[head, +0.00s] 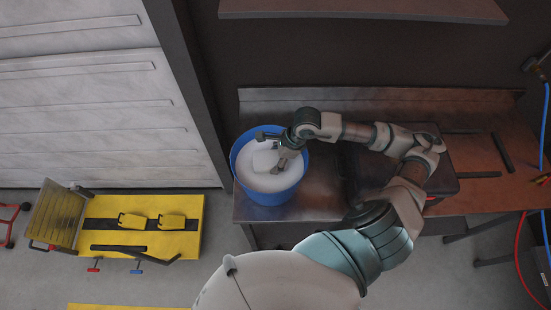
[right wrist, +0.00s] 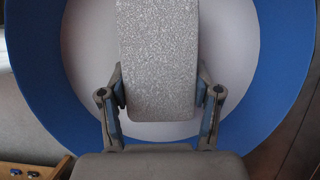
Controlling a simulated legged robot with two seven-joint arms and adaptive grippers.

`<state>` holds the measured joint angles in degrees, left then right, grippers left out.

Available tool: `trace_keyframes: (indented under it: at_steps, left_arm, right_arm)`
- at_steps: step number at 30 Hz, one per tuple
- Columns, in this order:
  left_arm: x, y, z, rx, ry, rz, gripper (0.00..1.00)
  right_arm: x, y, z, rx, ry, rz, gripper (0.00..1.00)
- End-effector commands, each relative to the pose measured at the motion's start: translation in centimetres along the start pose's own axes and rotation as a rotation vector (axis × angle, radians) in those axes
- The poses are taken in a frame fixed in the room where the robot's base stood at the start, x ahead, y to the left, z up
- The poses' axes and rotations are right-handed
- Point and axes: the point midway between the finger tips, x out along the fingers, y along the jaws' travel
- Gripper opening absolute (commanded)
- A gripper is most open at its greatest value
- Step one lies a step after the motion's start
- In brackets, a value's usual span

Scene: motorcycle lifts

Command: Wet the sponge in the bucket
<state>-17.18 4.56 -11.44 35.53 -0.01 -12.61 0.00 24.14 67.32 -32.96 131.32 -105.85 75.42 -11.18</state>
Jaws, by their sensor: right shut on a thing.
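The blue bucket (head: 270,196) stands on the left end of the metal workbench, with whitish contents (head: 250,178) inside. My right gripper (head: 275,150) reaches over the bucket's mouth and is shut on the sponge (head: 264,160). In the right wrist view the sponge (right wrist: 157,60) is a pale grey, speckled block between the two fingers of the gripper (right wrist: 160,95). The blue bucket wall (right wrist: 275,60) rings it there. I cannot tell whether the sponge touches the contents. My left gripper is not in view.
The workbench (head: 315,200) runs right, with a dark case (head: 440,178) under my right arm. A yellow motorcycle lift (head: 190,215) stands on the floor at left. Red and blue hoses (head: 520,260) hang at the far right. A shelf (head: 360,10) is above.

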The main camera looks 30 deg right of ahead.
Motion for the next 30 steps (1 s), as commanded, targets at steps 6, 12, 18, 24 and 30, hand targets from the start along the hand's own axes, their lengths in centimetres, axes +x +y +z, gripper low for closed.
trace_keyframes:
  at_steps: [6,12,18,24,30]
  left_arm:
    - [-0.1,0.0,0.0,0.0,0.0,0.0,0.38]
    - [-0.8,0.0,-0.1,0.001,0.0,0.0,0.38]
    - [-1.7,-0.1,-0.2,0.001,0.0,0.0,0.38]
    - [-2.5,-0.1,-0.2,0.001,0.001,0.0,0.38]
    - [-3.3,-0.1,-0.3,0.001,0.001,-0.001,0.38]
  right_arm:
    - [0.1,0.2,-0.2,0.002,0.008,0.008,0.35]
    - [-1.2,0.1,0.4,0.002,0.006,0.005,0.35]
    - [-3.0,0.1,1.3,0.0,0.003,0.003,0.35]
    - [-4.7,0.1,2.0,-0.001,0.002,0.001,0.35]
    - [-6.2,0.1,2.7,0.0,0.002,0.001,0.35]
